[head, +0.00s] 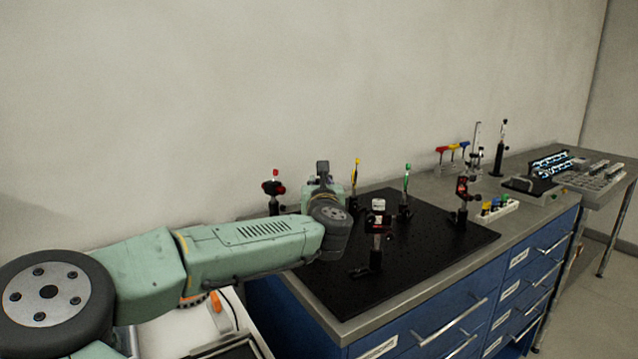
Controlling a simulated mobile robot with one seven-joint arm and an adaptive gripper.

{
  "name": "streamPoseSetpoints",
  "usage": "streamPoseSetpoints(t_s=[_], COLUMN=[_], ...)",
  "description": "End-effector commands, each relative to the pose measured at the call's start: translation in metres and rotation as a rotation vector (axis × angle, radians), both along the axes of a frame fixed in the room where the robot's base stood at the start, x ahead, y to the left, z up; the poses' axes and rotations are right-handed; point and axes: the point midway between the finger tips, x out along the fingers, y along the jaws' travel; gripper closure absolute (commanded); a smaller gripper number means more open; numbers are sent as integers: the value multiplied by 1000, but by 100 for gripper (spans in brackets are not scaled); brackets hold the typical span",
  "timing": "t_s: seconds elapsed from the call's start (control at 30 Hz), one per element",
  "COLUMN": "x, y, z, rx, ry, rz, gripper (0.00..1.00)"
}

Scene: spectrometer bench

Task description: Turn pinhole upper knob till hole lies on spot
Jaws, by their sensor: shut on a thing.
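My arm reaches across from the left, and its wrist (333,227) is over the left part of the black breadboard (440,243). My gripper's fingers are hidden behind the wrist, so what they hold does not show. Several optic mounts stand on the board. One with a pale round top (378,204) stands just right of the wrist. Thin mounts with a yellow top (355,172) and a green top (407,172) stand behind it. I cannot tell which mount is the pinhole. Its upper knob, the hole and the light spot cannot be made out.
A red-topped mount (274,186) stands left of the wrist, and a dark red mount (463,189) at the board's right. A white tray (496,210) of small coloured items and a rack (550,163) lie farther right. Blue drawers (440,330) are below. The board's front right is bare.

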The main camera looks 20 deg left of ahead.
Motion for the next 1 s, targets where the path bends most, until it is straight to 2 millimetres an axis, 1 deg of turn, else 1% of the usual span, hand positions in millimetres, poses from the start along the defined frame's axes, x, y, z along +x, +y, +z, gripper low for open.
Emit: streamPoseSetpoints(t_s=[0.47,0.67,0.87,1.0], x=[-1,-1,-2,-2], y=[2,3,6,9], z=[0,-1,-1,-1], rx=[0,-1,-3,-3], ry=[0,1,-1,-1], rz=[-19,-63,-182,-305], gripper=[100,100,100,100])
